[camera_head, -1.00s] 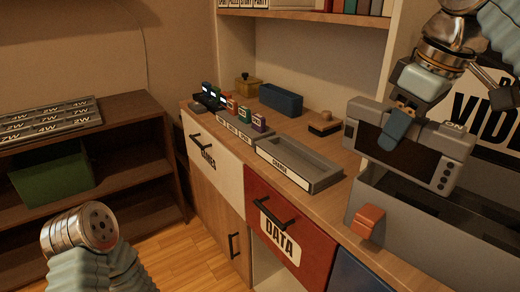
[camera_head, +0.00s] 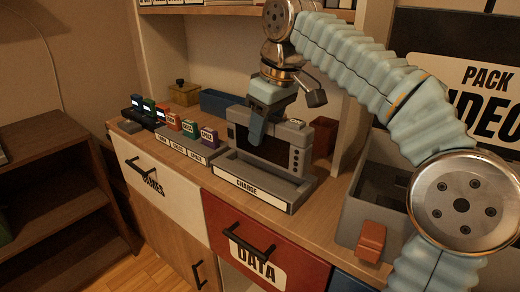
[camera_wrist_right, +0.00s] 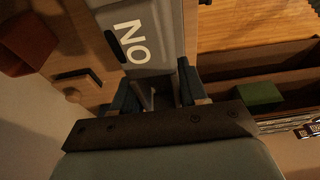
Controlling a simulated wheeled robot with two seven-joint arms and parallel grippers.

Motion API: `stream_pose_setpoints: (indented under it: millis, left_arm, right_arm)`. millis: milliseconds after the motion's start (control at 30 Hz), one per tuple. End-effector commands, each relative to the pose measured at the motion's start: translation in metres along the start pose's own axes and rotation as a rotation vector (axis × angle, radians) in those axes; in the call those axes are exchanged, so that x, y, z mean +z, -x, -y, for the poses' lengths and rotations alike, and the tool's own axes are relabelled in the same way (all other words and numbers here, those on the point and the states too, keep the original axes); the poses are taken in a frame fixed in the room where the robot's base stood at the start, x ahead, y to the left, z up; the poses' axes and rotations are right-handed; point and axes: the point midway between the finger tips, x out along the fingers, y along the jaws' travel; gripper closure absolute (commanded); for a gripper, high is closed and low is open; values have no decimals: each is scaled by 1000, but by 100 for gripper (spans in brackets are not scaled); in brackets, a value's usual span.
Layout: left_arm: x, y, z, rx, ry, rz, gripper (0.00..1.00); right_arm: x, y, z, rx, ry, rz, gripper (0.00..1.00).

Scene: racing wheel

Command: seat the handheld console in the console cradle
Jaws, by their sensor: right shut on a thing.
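The handheld console (camera_head: 297,158) is a grey slab with a dark screen and small buttons at its right end. My right gripper (camera_head: 257,135) is shut on its top edge and holds it upright. The console cradle (camera_head: 250,186) is a long shallow grey tray labelled CHARGE on the counter. The console is over the tray, its lower edge close to the tray; I cannot tell whether they touch. My left gripper is out of view.
Several coloured cartridges (camera_head: 190,130) stand in a labelled rack left of the cradle. A blue box (camera_head: 222,102) and a reddish-brown block (camera_head: 325,136) are behind. A grey bin (camera_head: 352,208) with an orange-brown latch (camera_head: 371,241) stands to the right. Drawer handles stick out below.

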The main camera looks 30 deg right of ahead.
Motion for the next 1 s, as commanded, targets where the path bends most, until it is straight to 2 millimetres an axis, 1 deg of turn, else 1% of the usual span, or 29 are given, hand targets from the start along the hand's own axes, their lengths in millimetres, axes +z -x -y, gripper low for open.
stream_pose_setpoints:
  millis: [33,167,233,333,400,500,800,900,933,1000]
  left_arm:
    - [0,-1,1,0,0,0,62]
    - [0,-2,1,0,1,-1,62]
    - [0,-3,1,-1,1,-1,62]
    - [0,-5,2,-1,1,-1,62]
    - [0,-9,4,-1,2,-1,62]
    - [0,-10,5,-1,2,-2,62]
    - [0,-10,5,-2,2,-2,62]
    - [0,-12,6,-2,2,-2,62]
    - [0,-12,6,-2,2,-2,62]
    - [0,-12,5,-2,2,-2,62]
  right_arm:
    - [-2,-7,-3,-1,0,1,100]
    - [-5,-16,-7,0,0,0,100]
    - [-8,-24,-10,0,0,0,100]
    - [-13,-41,-18,-1,-1,2,100]
    - [-8,-54,-17,0,0,1,100]
    - [-5,-64,-17,0,1,0,100]
    - [-5,-66,-17,0,1,-2,100]
    - [-4,-70,-17,0,1,-2,100]
    - [-4,-69,-17,0,1,-1,54]
    - [-4,-69,-17,0,1,0,44]
